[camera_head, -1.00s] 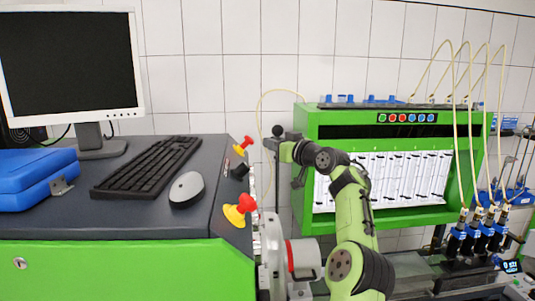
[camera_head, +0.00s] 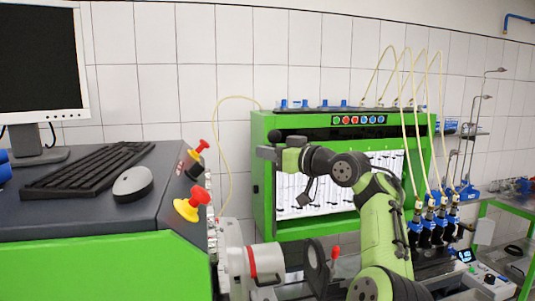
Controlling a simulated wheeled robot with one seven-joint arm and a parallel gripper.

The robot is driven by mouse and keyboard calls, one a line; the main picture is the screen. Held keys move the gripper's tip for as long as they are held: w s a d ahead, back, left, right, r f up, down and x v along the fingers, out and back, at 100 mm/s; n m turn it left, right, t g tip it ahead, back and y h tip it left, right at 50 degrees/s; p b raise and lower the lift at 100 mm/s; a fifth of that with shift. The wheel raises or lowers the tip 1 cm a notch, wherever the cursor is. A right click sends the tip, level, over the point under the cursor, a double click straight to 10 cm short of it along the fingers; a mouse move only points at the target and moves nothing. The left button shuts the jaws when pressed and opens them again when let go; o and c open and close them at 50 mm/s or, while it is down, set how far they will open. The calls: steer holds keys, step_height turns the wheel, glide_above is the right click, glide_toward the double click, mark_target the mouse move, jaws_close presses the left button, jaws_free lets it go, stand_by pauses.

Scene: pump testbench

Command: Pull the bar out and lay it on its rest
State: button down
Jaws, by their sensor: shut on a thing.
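My green arm reaches up and to the left in front of the green test bench. My gripper (camera_head: 269,153), at the arm's far left end, is small in view, and its fingers are not clearly told apart. It is shut on the bar, which I cannot clearly separate from the gripper. A dark ball-like end (camera_head: 275,135) shows just above the gripper; it may be the bar's knob. The gripper is in the air, apart from the pump fixture (camera_head: 252,263) with its red ring below. I cannot make out the bar's rest.
A desk with a keyboard (camera_head: 88,172), mouse (camera_head: 133,184) and red-yellow emergency buttons (camera_head: 192,204) stands at the left. The green test bench cabinet (camera_head: 262,185) is behind the arm. Injectors with yellow hoses (camera_head: 429,223) stand at the right.

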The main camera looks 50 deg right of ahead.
mark_target(279, 140)
steer(key=shift+r+p, duration=1.55)
steer(key=shift+r, duration=0.1)
steer(key=shift+f, duration=0.1)
